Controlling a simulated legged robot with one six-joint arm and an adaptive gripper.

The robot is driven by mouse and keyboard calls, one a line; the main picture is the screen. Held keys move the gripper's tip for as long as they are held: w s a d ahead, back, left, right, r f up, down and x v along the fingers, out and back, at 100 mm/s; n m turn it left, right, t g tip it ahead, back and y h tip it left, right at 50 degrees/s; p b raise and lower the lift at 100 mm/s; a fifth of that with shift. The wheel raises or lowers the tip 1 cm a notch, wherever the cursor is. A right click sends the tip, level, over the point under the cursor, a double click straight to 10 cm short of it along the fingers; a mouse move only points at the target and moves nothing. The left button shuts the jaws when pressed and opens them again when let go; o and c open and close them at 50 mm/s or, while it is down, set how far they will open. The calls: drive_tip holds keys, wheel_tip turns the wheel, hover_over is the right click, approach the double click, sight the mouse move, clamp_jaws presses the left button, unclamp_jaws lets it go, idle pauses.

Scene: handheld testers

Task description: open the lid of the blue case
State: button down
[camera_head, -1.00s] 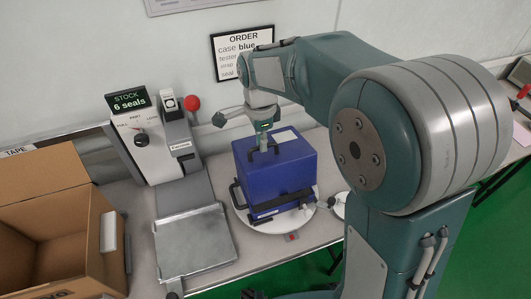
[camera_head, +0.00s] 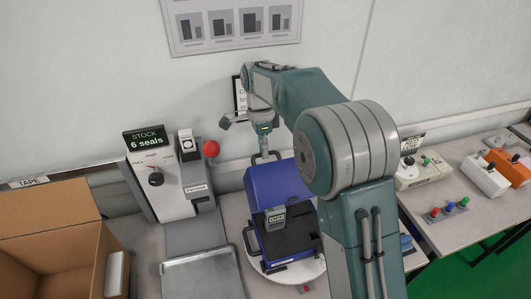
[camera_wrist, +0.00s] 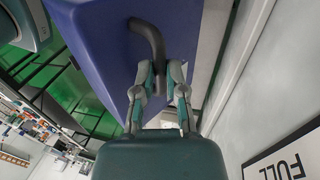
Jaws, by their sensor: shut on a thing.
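The blue case stands open on a round white turntable (camera_head: 312,277). My gripper (camera_head: 264,153) is at the lid's top edge. In the wrist view, my gripper (camera_wrist: 161,82) is shut on the dark lid handle (camera_wrist: 147,37), beside the blue lid (camera_wrist: 95,45). My arm hides the case's right side.
An open cardboard box (camera_head: 50,245) stands at the left. A seal machine (camera_head: 170,185) with a red knob (camera_head: 211,148) and a metal plate (camera_head: 203,275) stand left of the case. A side bench (camera_head: 465,215) with buttons and orange testers lies at the right. The wall is close behind.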

drive_tip(key=shift+w+a, duration=0.1)
drive_tip(key=shift+w, duration=0.2)
drive_tip(key=c, duration=0.7)
unclamp_jaws()
drive_tip(key=v, duration=1.1)
drive_tip(key=shift+w+r, duration=0.2)
drive_tip(key=shift+r, duration=0.15)
